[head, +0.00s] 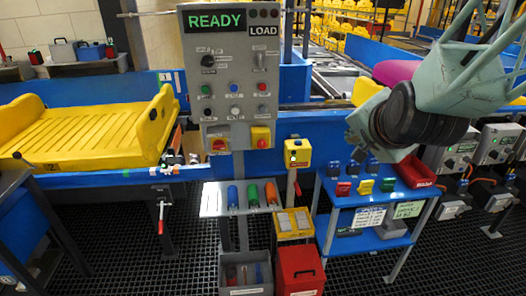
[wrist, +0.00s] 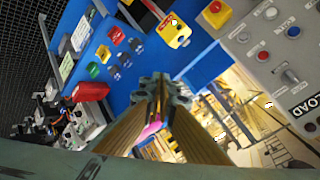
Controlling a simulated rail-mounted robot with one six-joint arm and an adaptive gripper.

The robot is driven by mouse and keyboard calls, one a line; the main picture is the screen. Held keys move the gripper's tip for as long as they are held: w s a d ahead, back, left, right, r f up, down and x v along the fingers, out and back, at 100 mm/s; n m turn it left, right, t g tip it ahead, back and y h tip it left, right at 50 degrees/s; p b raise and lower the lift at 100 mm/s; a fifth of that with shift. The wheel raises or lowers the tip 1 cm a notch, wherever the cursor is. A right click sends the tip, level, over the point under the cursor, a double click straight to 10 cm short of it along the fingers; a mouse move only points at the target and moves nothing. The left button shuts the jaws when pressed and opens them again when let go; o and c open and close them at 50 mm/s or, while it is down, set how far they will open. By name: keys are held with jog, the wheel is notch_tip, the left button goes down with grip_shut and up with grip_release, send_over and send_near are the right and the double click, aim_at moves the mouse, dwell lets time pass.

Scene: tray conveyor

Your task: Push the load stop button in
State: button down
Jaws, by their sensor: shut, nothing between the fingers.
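The grey control panel (head: 234,75) stands upright at centre in the head view, with a READY display and a LOAD label (head: 264,30). In the wrist view the same red button (wrist: 262,55) is at the right, by the lever (wrist: 290,75). My gripper (wrist: 160,87) is shut and empty, apart from the panel. In the head view the fingertips are not clear; my wrist is right of the panel.
A yellow emergency-stop box (head: 261,137) is below the panel's buttons, and another yellow box (head: 297,153) is right of it. A yellow tray (head: 90,135) is at left.

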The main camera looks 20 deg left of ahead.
aim_at(262, 145)
jog(key=w+a+f+m+t+y+b, duration=0.1)
jog(key=w+a+f+m, duration=0.1)
jog(key=w+a+f, duration=0.4)
jog(key=w+a+f+m+t+y+b, duration=0.15)
jog(key=a+f, duration=0.25)
jog(key=a, duration=0.4)
jog(key=s+a+f+m+t+y+b, duration=0.1)
jog(key=s+a+f+m+t+y, duration=0.1)
jog(key=a+f, duration=0.7)
jog(key=shift+s+a+f+m+t, duration=0.35)
jog(key=shift+s+a, duration=0.4)
jog(key=shift+a, duration=0.6)
jog(key=shift+w+y, duration=0.1)
jog(key=shift+y, duration=0.15)
jog(key=shift+b+x, duration=0.95)
jog(key=shift+x, duration=6)
